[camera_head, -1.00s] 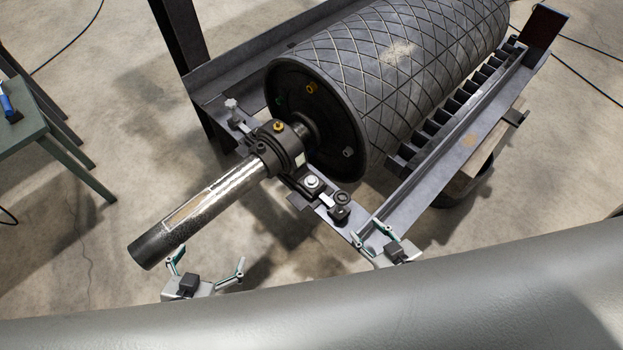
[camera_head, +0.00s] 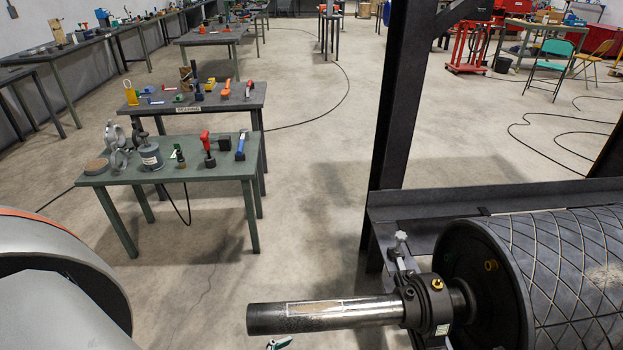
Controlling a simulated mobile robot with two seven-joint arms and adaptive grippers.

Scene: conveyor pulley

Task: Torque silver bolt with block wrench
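The conveyor pulley (camera_head: 575,270) lies at the lower right with its shaft (camera_head: 325,314) pointing left through a dark bearing housing (camera_head: 428,303). A silver bolt-like fitting (camera_head: 400,242) stands upright on the frame behind the housing. The other silver bolt seen earlier in front of the housing is out of view. Only a fingertip of my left gripper (camera_head: 280,343) shows at the bottom edge, below the shaft. My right gripper is out of view. I cannot tell which tool, if any here, is the block wrench.
A green table (camera_head: 127,178) at left holds a red-handled tool (camera_head: 207,150), a blue tool (camera_head: 241,146), a grey can (camera_head: 151,157) and rings. A second table (camera_head: 240,100) with tools stands behind it. A dark post (camera_head: 392,110) rises beside the pulley. Floor between is clear.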

